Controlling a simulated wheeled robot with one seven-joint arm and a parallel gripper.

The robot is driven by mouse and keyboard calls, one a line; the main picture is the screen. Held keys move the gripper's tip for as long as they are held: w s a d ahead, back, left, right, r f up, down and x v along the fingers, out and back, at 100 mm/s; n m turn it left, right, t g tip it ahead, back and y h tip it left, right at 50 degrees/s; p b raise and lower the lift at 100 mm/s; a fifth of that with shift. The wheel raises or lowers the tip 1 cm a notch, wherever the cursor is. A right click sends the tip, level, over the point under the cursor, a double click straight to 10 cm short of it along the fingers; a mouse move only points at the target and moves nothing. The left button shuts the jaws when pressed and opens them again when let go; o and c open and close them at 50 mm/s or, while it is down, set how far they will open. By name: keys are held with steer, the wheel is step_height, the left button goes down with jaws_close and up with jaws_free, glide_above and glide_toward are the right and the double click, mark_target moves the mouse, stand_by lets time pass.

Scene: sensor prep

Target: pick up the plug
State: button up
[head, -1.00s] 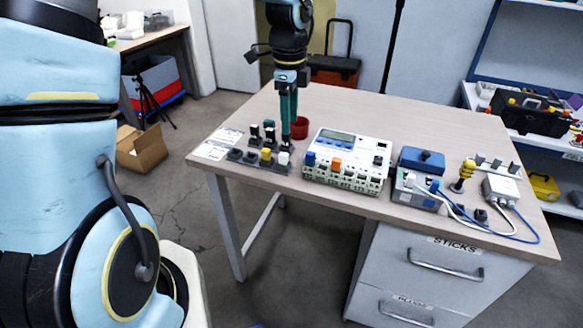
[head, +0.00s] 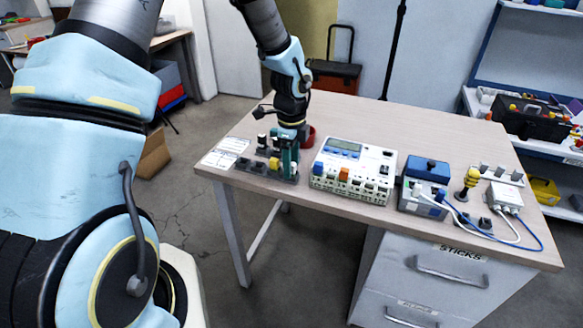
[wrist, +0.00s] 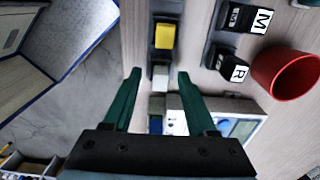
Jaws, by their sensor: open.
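My gripper (head: 289,163) is open and points down over the right end of a dark plug rack (head: 257,170) at the table's left front. In the wrist view, the white plug (wrist: 160,77) lies between the spread fingertips of my gripper (wrist: 159,76), with a gap on each side. A yellow plug (wrist: 164,36) stands in the same row beyond it; it also shows in the head view (head: 274,163). Black plugs lettered M (wrist: 262,19) and R (wrist: 238,73) stand in the row to the right. In the head view my fingers hide the white plug.
A red cup (wrist: 288,73) stands close to the lettered plugs. A white panel box (head: 352,170) with a display stands just right of the rack. Farther right are a blue-topped box (head: 425,170) and a white box with cables (head: 505,195). The table's back is clear.

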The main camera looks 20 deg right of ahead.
jaws_close()
stand_by(0.4)
